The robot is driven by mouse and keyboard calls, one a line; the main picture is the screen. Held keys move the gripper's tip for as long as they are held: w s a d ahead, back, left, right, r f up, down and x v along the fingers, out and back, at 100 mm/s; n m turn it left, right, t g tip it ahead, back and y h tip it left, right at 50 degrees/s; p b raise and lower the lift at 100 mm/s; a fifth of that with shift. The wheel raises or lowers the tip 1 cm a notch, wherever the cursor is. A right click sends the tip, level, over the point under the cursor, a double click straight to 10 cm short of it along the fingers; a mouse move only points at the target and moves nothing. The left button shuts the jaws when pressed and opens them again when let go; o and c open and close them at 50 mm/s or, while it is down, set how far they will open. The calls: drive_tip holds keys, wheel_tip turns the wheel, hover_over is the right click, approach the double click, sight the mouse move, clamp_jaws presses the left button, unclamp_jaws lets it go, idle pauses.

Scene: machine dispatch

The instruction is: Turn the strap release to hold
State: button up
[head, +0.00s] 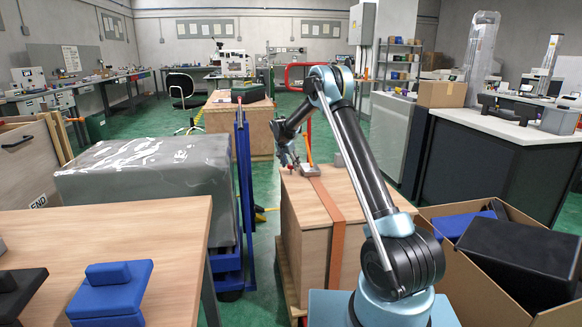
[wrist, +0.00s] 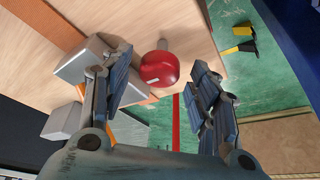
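A wooden crate (head: 307,235) has an orange strap (head: 337,235) over its top. A small grey-and-red fitting (head: 310,170) sits on the strap, with a thin orange upright part (head: 309,143) beside it. In the wrist view a rounded red knob (wrist: 160,69) on a short pale stem stands near grey blocks (wrist: 82,64) on the wood; it appears to be the strap release handle. My gripper (wrist: 163,66) is open, one finger on each side of the knob, with visible gaps. In the head view my gripper (head: 287,155) is at the crate's far left edge, small and partly unclear.
A blue cart (head: 243,190) and a wrapped grey load (head: 150,180) stand left of the crate. An open carton (head: 480,290) with dark and blue items is at the right. A wooden table (head: 170,235) is at front left. Green floor shows beyond the crate.

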drive_tip(key=v, duration=1.2)
drive_tip(key=shift+w, duration=0.1)
drive_tip(key=s+d+r+n, duration=0.1)
drive_tip(key=s+d+r, duration=0.4)
drive_tip(key=s+d, duration=0.25)
drive_tip(key=s+d+r+n, duration=0.1)
drive_tip(key=s+d+r, duration=0.5)
drive_tip(key=s+d, duration=0.15)
drive_tip(key=s+d+r+n+g, duration=0.1)
drive_tip(key=s+d, duration=0.4)
drive_tip(key=s, duration=0.3)
drive_tip(key=s+d+r, duration=0.1)
drive_tip(key=s+d, duration=0.5)
drive_tip(key=s, duration=0.1)
drive_tip(key=s+d+f+n+y, duration=0.1)
drive_tip(key=s+d+f, duration=0.15)
drive_tip(key=s, duration=0.55)
drive_tip(key=s+d+f, duration=0.2)
drive_tip(key=s+d, duration=0.1)
drive_tip(key=s, duration=0.6)
drive_tip(key=s+d+f+n, duration=0.1)
drive_tip(key=s+f, duration=0.5)
drive_tip(key=s, duration=0.2)
drive_tip(key=s+d+f+n+y, duration=0.1)
drive_tip(key=s+d+f, duration=0.1)
drive_tip(key=s+f, duration=0.4)
drive_tip(key=shift+s+g, duration=0.4)
drive_tip(key=shift+s, duration=0.8)
